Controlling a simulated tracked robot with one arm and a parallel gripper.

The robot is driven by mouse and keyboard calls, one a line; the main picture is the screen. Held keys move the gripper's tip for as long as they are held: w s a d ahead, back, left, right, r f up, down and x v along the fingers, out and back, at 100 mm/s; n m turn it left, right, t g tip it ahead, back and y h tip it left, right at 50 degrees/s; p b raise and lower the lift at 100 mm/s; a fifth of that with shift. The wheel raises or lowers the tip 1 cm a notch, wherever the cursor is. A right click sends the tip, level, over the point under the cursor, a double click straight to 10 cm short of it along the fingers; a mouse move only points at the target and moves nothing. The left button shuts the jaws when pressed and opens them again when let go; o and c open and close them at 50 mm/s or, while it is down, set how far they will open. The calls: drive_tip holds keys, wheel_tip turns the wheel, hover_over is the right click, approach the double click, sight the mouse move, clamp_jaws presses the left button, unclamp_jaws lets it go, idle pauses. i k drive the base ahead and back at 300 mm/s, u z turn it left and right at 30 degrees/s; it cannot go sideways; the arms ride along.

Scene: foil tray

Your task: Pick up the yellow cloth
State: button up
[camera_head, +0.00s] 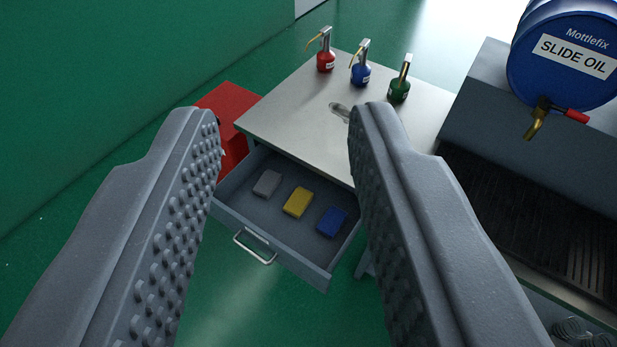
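The yellow cloth (298,202) is a small folded block lying on the floor of an open grey drawer (284,258). It lies between a grey cloth (267,183) on its left and a blue cloth (331,221) on its right, with gaps between them. My gripper (284,115) is open and empty, its two studded fingers wide apart in the foreground. The drawer and the yellow cloth show between the fingers, farther away. The right finger covers part of the drawer's right end and the table edge.
The metal-topped table (290,110) above the drawer bears red (325,60), blue (361,72) and green (399,91) oil cans. A red box (232,108) stands left. A blue drum (562,60) sits on a grey cabinet (483,95) at right. The drawer handle (254,250) sticks out in front.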

sight(301, 198)
drive_tip(key=u, duration=0.2)
drive_tip(key=k, duration=0.35)
drive_tip(key=z, duration=0.85)
drive_tip(key=i, duration=1.75)
drive_tip(key=u, duration=0.2)
